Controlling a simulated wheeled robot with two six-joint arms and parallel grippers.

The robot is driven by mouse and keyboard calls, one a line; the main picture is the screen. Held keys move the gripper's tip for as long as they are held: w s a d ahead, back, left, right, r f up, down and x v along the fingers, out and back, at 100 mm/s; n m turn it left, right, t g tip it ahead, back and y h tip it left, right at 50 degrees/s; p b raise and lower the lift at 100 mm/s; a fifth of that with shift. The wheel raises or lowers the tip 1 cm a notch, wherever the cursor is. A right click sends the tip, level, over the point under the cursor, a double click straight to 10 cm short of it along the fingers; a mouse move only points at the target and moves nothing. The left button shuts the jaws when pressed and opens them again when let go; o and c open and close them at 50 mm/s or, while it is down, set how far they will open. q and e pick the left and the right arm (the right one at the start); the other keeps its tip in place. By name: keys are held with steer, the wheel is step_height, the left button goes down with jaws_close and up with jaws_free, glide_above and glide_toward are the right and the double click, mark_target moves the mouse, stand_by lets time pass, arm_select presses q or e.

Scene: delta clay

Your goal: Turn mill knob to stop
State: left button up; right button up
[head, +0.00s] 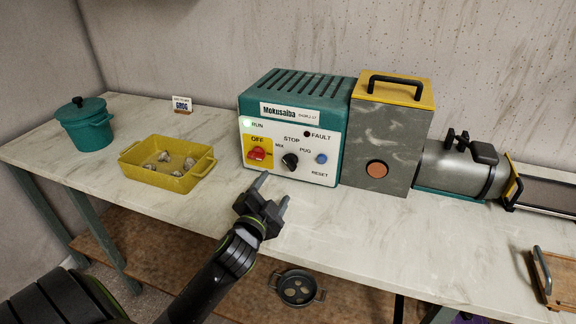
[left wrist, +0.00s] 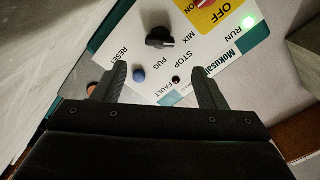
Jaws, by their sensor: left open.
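The mill control box (head: 295,90) stands on the bench with a white front panel. Its black mill knob (head: 290,161) sits low in the middle, among the MIX, STOP and PUG labels. In the left wrist view the knob (left wrist: 158,38) shows beyond my fingertips, its narrow end appearing to point towards MIX. My left gripper (head: 273,191) is open and empty, in front of and below the panel, apart from the knob. It also shows in the left wrist view (left wrist: 160,75). The RUN light (head: 247,124) glows green; the FAULT light (head: 307,134) is dark. My right gripper is not in view.
Beside the knob are a red switch on yellow (head: 257,154) and a blue RESET button (head: 321,159). A grey mill housing (head: 390,135) and barrel (head: 450,172) stand right. A yellow tray (head: 165,178) and teal pot (head: 86,125) are left.

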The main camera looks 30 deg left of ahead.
mark_target(289, 165)
arm_select(q)
steer(key=x, duration=0.9)
steer(key=shift+w, duration=0.2)
steer(key=shift+w+a, duration=0.15)
steer(key=shift+w, duration=0.55)
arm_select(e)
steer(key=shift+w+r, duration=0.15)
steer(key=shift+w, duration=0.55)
arm_select(q)
steer(key=c, duration=1)
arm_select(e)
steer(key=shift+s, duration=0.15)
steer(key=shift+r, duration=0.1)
